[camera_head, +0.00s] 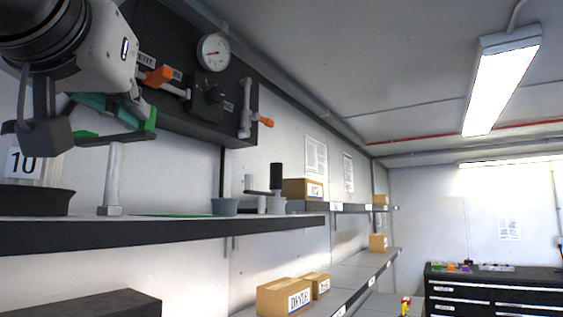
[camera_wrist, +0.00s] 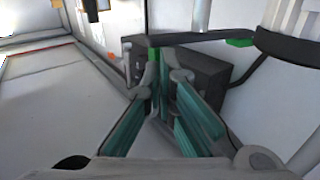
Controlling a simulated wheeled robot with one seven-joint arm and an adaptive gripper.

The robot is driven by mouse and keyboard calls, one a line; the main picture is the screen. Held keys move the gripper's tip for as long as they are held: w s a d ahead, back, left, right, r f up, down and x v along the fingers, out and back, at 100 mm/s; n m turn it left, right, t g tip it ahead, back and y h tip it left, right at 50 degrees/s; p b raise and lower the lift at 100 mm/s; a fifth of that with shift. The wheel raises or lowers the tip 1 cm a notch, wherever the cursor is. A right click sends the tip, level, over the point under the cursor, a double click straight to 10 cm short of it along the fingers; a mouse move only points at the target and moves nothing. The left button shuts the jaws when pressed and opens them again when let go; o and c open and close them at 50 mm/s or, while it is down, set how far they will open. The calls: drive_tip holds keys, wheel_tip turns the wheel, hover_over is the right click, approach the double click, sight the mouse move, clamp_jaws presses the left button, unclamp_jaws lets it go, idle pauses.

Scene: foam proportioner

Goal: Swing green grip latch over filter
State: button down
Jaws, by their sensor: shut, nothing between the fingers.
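The latch is a dark bar (camera_head: 112,138) on top of a pale post (camera_head: 114,175), with a green grip (camera_head: 151,118) at its right end and a smaller green piece at its left end. The bar and grip (camera_wrist: 153,53) also show in the wrist view.
A dark wall panel (camera_head: 185,110) carries a round gauge (camera_head: 213,52) and orange-handled valves, close to my arm.

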drive_tip(key=shift+w+d+n+y+b, duration=0.1)
drive_tip(key=shift+w+n+y+b, duration=0.2)
drive_tip(key=shift+y+b, duration=0.15)
drive_tip(key=shift+w+d+n+g+y+b, duration=0.2)
drive_tip(key=shift+n+g+y+b, duration=0.15)
drive_tip(key=shift+y+b, duration=0.45)
drive_tip(key=shift+w+d+f+n+g+y+b, duration=0.15)
drive_tip(key=shift+w+d+n+g+y+b, duration=0.2)
drive_tip(key=shift+n+y+b, duration=0.6)
drive_tip(key=w+n+g+y+b, duration=0.4)
drive_tip(key=w+y+b, duration=0.1)
drive_tip(key=w, duration=0.2)
drive_tip(key=shift+w+a+y+b, duration=0.15)
drive_tip(key=shift+a+y+b, duration=0.1)
drive_tip(key=shift+y+b, duration=0.15)
drive_tip(key=shift+w, duration=0.1)
